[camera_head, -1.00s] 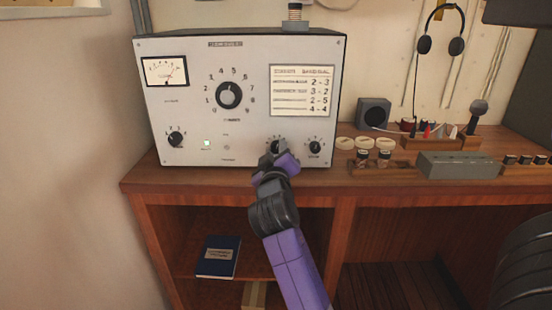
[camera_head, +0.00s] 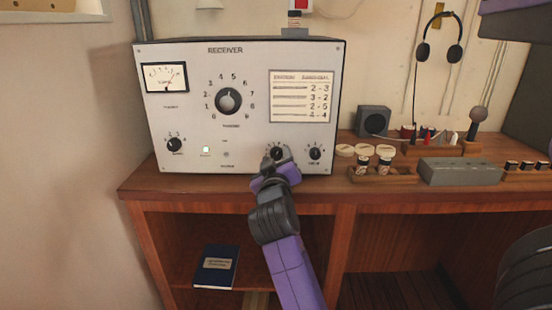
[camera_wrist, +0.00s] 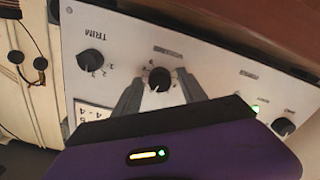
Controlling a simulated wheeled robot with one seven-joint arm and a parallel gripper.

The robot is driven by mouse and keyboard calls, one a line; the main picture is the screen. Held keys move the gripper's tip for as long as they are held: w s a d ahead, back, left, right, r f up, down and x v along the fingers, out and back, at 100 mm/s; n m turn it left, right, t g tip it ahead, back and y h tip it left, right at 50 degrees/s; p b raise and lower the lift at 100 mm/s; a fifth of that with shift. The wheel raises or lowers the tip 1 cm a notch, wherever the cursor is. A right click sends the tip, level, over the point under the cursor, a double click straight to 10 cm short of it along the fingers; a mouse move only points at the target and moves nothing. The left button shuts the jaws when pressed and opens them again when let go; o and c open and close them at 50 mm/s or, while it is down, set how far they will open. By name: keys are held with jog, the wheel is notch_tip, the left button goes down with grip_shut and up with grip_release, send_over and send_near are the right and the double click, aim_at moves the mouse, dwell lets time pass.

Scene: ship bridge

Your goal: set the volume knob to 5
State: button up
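The receiver (camera_head: 215,130) is a pale grey panel on the wooden desk. A small black knob (camera_head: 277,153) with marks around it sits low on its front, right of centre. It also shows in the wrist view (camera_wrist: 158,80), its label and setting too small to read. My gripper (camera_head: 279,160) is in front of this knob. In the wrist view the two grey fingers (camera_wrist: 160,86) are spread, one on each side of the knob, with gaps visible. Whether this is the volume knob I cannot read.
A trim knob (camera_head: 315,151) is close to the right. A large numbered dial (camera_head: 228,101) is above, and another small knob (camera_head: 174,144) is at lower left. A green lamp (camera_head: 206,149) is lit.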

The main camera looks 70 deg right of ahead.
jog(key=shift+a, duration=0.1)
jog(key=v, duration=0.7)
jog(key=shift+a+b, duration=0.25)
jog(key=shift+b, duration=0.05)
jog(key=shift+s+r, duration=0.1)
dwell(0.4)
